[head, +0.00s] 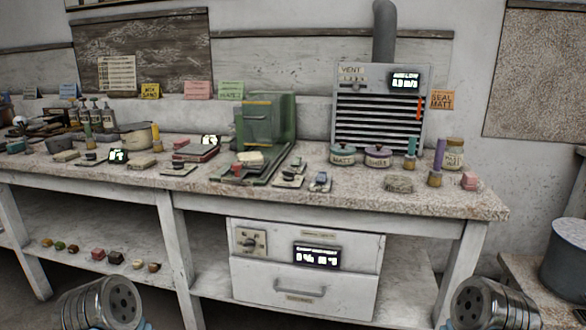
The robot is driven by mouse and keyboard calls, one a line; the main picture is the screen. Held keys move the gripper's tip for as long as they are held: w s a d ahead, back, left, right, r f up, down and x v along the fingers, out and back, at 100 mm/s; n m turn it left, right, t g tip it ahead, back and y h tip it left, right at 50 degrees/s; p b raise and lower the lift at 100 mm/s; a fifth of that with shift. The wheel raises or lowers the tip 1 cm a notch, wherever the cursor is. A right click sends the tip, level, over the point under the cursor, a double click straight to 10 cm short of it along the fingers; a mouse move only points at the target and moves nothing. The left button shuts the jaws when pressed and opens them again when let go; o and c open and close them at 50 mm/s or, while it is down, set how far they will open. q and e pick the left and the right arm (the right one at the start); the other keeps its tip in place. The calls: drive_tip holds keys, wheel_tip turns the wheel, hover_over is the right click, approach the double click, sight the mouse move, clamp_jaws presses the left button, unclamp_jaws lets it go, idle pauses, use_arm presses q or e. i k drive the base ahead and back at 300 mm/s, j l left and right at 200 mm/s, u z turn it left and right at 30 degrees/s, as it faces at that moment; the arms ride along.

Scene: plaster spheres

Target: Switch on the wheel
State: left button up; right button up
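Metal parts of my two arms show low at the left and right, below the bench top. No gripper fingers are visible.
Lidded jars (342,154), a grey stone (398,185) and a pink block (469,181) are at the right. A drawer cabinet (304,270) with a dial and display is below.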

sight(295, 161)
drive_tip(key=i+l, duration=0.4)
drive_tip(key=u, duration=1.1)
